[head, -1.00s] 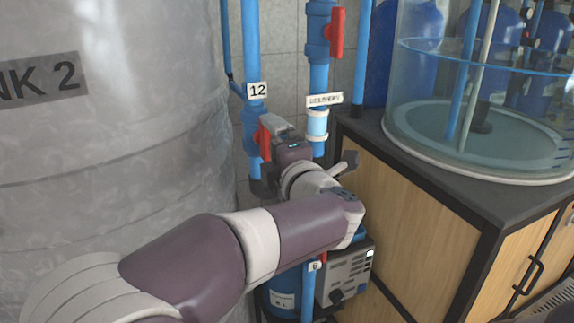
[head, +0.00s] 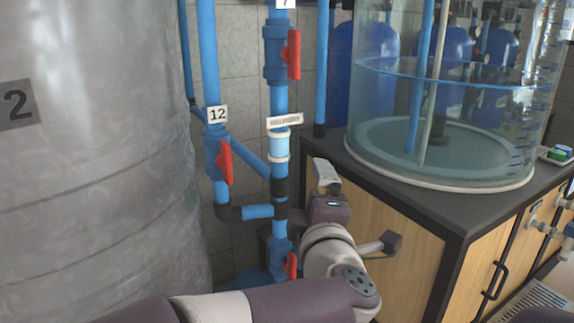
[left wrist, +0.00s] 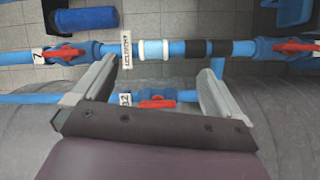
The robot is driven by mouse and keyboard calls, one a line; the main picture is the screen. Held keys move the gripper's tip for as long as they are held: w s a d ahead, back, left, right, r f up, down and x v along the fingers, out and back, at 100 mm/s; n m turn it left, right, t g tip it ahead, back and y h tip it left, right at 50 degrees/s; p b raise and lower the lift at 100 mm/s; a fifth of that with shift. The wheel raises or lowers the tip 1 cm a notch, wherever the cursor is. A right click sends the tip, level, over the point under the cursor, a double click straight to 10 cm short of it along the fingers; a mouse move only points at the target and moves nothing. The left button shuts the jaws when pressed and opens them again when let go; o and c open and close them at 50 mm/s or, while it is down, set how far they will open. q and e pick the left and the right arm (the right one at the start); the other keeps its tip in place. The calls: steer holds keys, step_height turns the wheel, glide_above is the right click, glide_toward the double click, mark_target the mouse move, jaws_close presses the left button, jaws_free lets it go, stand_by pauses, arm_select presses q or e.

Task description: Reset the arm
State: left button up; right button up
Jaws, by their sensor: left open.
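My left arm comes in from the bottom in the head view. My left gripper (head: 325,175) is right of the blue pipes, in front of the wooden cabinet. In the left wrist view my left gripper (left wrist: 152,85) has its two grey fingers wide apart, with nothing held between them. Valve 12 with its red handle (head: 225,162) stands apart from the gripper, to its left. This red handle (left wrist: 157,103) also shows in the left wrist view, in the gap between the fingers. My right gripper is not in view.
A large grey tank (head: 90,170) fills the left. A vertical blue pipe (head: 279,100) carries another red handle (head: 294,54); a lower red handle (head: 292,265) is close to my arm. A clear cylindrical tank (head: 440,160) stands on the cabinet's dark top (head: 400,200).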

arm_select(q)
steer(key=s+d+f+m+g+h, duration=0.1)
steer(key=d+f+m+g+h, duration=0.25)
steer(key=f+m, duration=0.35)
steer(key=s+d+f+m+g+h, duration=0.1)
steer(key=d+f+m+g+h, duration=0.15)
steer(key=f+m+h, duration=0.35)
steer(key=s+a+f+m+g+y, duration=0.2)
steer(key=s+a+f+m+g, duration=0.15)
steer(key=s+a+f, duration=0.35)
steer(key=s+a+f+m+g+y, duration=0.25)
steer(key=a+f+g, duration=0.2)
steer(key=f, duration=0.45)
steer(key=s+a+f+g+y, duration=0.1)
steer(key=s+a+f, duration=0.15)
steer(key=a, duration=0.35)
steer(key=s+a+f+g+y, duration=0.1)
steer(key=s+a+g, duration=0.15)
steer(key=a, duration=0.35)
step_height(320, 180, up, 16)
steer(key=a+n+p, duration=0.1)
steer(key=p, duration=1.5)
steer(key=shift+s+f+n+t, duration=0.2)
steer(key=shift+s+n+t, duration=0.1)
steer(key=shift+t, duration=0.15)
